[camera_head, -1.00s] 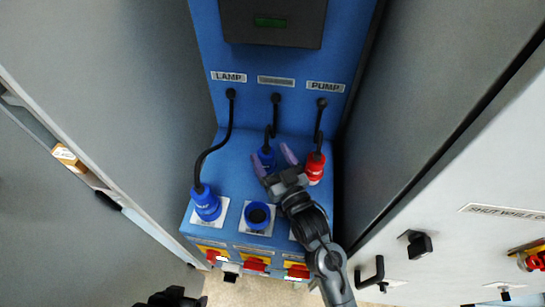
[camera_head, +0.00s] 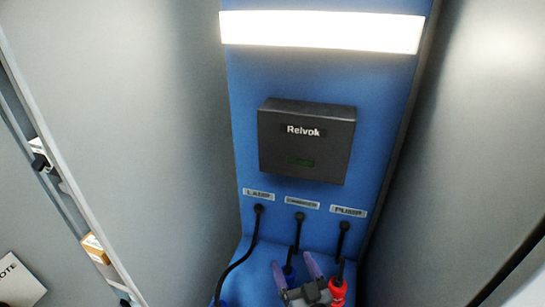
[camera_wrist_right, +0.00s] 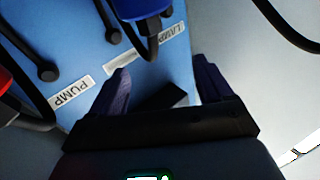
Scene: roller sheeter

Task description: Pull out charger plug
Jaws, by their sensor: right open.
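Whether the fingers touch the plug or cable cannot be told. My left gripper is out of view.
A red plug (camera_head: 337,291) on the PUMP cable stands close right of my gripper. The LAMP cable (camera_head: 237,262) runs down at the left. A black Relvok box (camera_head: 306,142) and a bright light (camera_head: 320,31) are above. Grey walls (camera_head: 150,130) flank the narrow blue panel.

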